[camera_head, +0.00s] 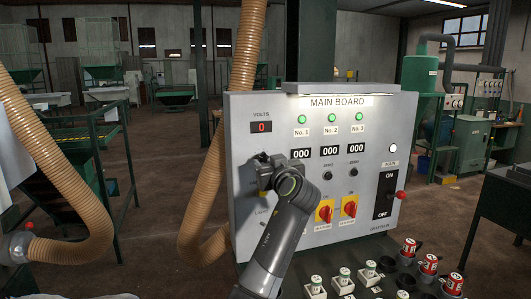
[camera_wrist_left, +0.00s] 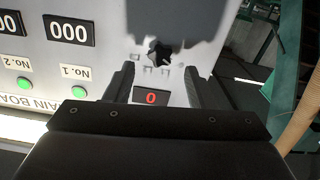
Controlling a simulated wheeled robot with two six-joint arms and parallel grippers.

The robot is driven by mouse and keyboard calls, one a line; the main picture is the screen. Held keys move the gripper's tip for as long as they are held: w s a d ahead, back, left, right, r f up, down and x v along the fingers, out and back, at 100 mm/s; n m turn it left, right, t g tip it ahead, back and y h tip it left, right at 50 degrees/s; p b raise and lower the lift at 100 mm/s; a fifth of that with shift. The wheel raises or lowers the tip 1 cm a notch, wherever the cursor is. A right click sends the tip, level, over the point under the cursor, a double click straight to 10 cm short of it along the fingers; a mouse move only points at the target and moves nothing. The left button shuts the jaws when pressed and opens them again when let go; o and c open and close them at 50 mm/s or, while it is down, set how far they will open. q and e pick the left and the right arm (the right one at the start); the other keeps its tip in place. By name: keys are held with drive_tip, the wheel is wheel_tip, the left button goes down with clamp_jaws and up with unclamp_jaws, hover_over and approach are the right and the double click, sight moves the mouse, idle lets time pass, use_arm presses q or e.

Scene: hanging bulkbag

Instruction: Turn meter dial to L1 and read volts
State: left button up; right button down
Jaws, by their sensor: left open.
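The grey main board (camera_head: 236,205) stands ahead, with a volts display (camera_head: 261,127) reading a red 0 at its upper left. My left gripper (camera_head: 265,165) is just in front of the board below that display and hides the meter dial in the head view. In the left wrist view, which is upside down, the black dial (camera_wrist_left: 159,52) lies ahead between the lines of the two open fingers (camera_wrist_left: 159,78). Its white pointer mark is small and the labels around it are unreadable. The display (camera_wrist_left: 151,97) also shows 0 there. Touching cannot be told. My right gripper is out of view.
The board also carries green lamps (camera_head: 331,118), counters reading 000 (camera_head: 328,152), red-yellow rotary switches (camera_head: 325,212) and an ON/OFF lever (camera_head: 400,195). A thick tan hose (camera_head: 205,200) hangs close to the board's left side. Red-topped plugs (camera_head: 429,264) stand below.

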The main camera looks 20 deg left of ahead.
sight(265, 157)
use_arm(q)
drive_tip(key=shift+p+x, duration=0.5)
drive_tip(key=shift+x, duration=1.4)
drive_tip(key=c, duration=1)
drive_tip(key=m, duration=0.3)
drive_tip(key=shift+m, duration=0.4)
drive_tip(key=shift+d+m, duration=0.1)
drive_tip(key=shift+m, duration=1.9)
